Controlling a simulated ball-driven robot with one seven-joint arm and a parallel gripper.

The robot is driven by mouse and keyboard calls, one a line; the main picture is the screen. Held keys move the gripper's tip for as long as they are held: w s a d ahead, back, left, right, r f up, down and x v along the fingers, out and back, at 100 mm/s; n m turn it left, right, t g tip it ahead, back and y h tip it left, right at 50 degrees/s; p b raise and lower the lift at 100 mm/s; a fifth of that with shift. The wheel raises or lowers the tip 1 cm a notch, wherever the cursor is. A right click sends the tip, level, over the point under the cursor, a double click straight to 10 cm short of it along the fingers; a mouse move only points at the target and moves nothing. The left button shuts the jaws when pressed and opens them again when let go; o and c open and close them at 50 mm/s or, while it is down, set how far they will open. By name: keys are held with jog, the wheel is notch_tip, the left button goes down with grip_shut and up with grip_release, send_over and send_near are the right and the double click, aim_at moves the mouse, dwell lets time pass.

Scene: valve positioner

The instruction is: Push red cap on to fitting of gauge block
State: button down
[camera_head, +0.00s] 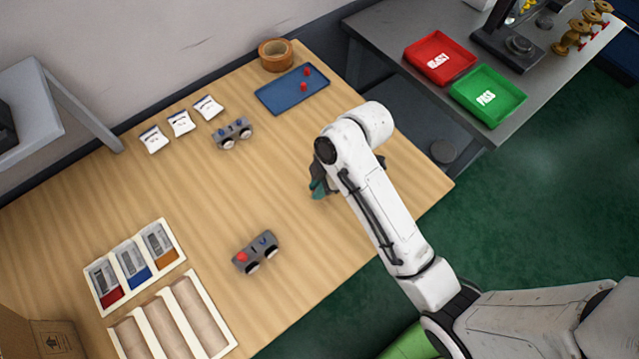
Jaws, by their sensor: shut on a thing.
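One gauge block (256,252) lies on the near part of the wooden table. It is grey with two dark-rimmed white dials, a red cap (241,257) at its left and a blue piece at its right. A second grey gauge block (232,133) stands farther back with blue pieces on top. Two loose red caps (304,87) are on the blue tray (277,97) at the back. My gripper (317,192) is over the table's right part, apart from both blocks. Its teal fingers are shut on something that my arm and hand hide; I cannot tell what.
Bins (134,262) stand at the left front. The table's middle is clear. Red (440,58) and green (487,96) trays sit on the grey bench at the right.

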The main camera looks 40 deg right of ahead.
jog(key=shift+r+p, duration=1.7)
jog(key=shift+r, duration=0.05)
